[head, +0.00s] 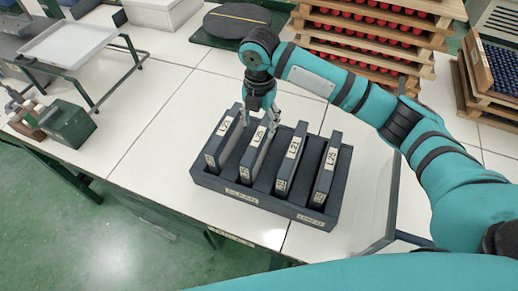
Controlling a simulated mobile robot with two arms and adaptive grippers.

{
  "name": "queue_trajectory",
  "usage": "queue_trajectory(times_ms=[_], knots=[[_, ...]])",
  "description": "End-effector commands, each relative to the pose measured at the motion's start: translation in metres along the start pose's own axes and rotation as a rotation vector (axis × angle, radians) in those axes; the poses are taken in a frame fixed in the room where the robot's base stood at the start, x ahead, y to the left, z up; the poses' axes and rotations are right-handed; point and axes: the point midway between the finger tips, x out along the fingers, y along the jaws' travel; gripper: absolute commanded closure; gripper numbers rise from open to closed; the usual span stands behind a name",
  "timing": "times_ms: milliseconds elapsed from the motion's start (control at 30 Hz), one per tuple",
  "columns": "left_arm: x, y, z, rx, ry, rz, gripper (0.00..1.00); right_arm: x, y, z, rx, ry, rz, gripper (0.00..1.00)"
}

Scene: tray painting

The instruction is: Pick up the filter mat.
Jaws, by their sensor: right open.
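Several flat dark slabs with pale labels stand upright in a dark slotted rack (262,201). They look like filter mats, but I cannot tell which one the task names. The second slab from the left (252,158) is under my right gripper (259,118). The gripper points down and is open, with one finger on each side of this slab's far upper end. I cannot tell whether the fingers touch it. The leftmost slab (222,142) is close beside the left finger. The third slab (289,163) and the rightmost slab (325,174) stand clear to the right. My left gripper is not in view.
The rack stands on a white-tiled table (165,120) near its front edge. Wooden trays with red round items (370,40) are stacked behind my right arm. A dark round disc (237,20) lies at the back. A metal tray stand (68,45) is at left. Table left of the rack is clear.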

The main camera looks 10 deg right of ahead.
Motion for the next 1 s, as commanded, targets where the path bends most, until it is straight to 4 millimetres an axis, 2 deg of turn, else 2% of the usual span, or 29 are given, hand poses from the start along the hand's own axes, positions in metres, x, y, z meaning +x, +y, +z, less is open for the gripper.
queue_trajectory(times_ms=[200,300,533,833,867,1000], knots=[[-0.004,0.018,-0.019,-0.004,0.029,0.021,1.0,0.015,0.0,0.0,-0.001,0.0,-0.001,0.44],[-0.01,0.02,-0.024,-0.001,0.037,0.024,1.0,0.025,0.0,-0.002,-0.001,0.002,-0.002,0.44],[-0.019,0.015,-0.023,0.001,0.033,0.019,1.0,0.058,0.0,-0.004,0.0,0.0,-0.001,0.44],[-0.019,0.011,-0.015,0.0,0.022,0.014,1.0,0.066,0.0,-0.004,-0.002,-0.002,0.001,0.44],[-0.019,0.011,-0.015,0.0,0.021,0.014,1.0,0.066,0.0,-0.004,-0.002,-0.002,0.001,0.46],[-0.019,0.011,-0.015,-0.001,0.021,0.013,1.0,0.066,0.0,-0.004,-0.001,-0.002,0.001,0.64]])
